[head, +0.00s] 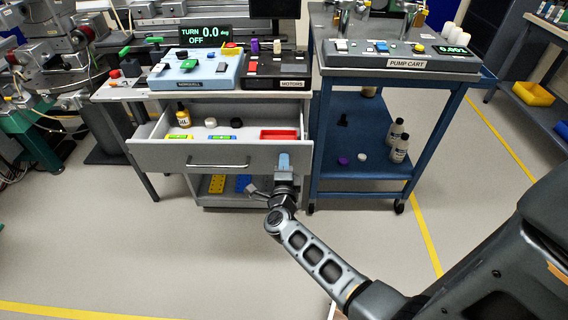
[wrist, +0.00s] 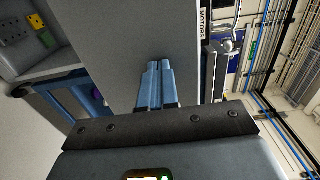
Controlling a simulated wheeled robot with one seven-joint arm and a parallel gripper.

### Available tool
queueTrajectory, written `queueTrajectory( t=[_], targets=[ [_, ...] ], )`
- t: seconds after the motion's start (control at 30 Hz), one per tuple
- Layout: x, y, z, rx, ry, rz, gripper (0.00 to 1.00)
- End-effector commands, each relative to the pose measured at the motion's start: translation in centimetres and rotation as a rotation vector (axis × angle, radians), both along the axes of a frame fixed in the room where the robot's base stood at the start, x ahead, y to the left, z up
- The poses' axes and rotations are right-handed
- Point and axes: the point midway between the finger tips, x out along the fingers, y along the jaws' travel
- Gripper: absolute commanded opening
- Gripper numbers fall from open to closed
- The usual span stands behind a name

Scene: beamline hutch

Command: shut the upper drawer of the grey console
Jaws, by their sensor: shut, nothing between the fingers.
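The grey console (head: 250,105) stands at the left of centre in the head view. Its upper drawer (head: 215,158) is pulled out, with a bar handle (head: 218,163) on its front. In the wrist view the closed fingers (wrist: 155,68) point at a plain grey panel (wrist: 115,35), apparently the drawer front. I cannot tell whether they touch it.
Control boxes (head: 195,75) with knobs sit on the console top. Below the drawer, a lower space holds a yellow piece (head: 217,184) and a blue one. A blue pump cart (head: 352,172) stands close on the right. Open floor (head: 130,255) lies in front, with yellow lines.

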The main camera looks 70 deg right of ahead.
Motion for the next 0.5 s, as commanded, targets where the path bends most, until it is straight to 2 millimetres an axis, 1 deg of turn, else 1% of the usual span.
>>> queueTrajectory(
  t=[0.17, 0.27, 0.37, 0.5],
  targets=[
    [0.5, -1.3, 0.0, -0.001, -0.003, 0.001, 0.00],
    [1.1, -2.8, 0.0, -0.002, -0.003, -0.001, 0.00],
    [1.8, -4.8, 0.0, -0.003, -0.003, -0.001, 0.00],
    [3.1, -8.2, -0.2, -0.003, -0.003, -0.001, 0.00]
  ],
)
